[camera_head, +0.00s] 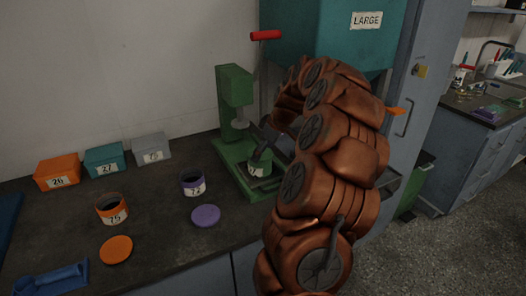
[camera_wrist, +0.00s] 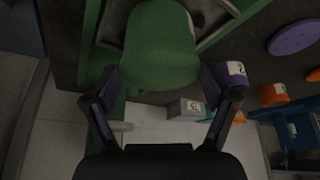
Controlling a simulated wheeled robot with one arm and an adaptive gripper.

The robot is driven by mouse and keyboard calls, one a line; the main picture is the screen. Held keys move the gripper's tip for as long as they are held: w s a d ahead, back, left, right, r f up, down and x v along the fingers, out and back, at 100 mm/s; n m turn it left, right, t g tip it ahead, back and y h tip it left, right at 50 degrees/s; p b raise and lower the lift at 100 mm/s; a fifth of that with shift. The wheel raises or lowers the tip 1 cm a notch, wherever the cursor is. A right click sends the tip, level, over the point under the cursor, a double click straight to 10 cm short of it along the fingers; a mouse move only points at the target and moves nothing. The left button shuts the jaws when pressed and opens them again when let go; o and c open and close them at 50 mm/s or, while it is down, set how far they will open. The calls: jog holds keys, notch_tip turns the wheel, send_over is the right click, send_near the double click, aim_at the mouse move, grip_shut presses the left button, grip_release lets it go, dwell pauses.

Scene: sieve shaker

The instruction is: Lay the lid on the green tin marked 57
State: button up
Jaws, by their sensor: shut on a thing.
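The green tin (camera_head: 259,168), its white label partly covered, stands upright on the base of a green machine. In the wrist view the tin's body (camera_wrist: 160,18) shows with part of its label at the right. My gripper (camera_head: 262,148) is over the tin. Its two fingers (camera_wrist: 160,82) are shut on the green lid (camera_wrist: 158,68), one on each side. The lid is at the tin's mouth, and the tin's rim is hidden behind it. I cannot tell whether the lid rests on the rim or sits just above it.
The green machine's column (camera_head: 235,88) rises close behind the tin. To the left stand an open purple tin (camera_head: 193,185) and an open orange tin (camera_head: 111,210), with a purple lid (camera_head: 205,215) and an orange lid (camera_head: 117,249) lying flat. Small numbered boxes (camera_head: 105,160) line the wall.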

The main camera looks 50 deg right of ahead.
jog(key=o, duration=0.6)
jog(key=shift+o, duration=0.2)
jog(key=shift+r, duration=0.1)
jog(key=v, duration=1.1)
jog(key=shift+s+r, duration=0.2)
jog(key=shift+r, duration=0.15)
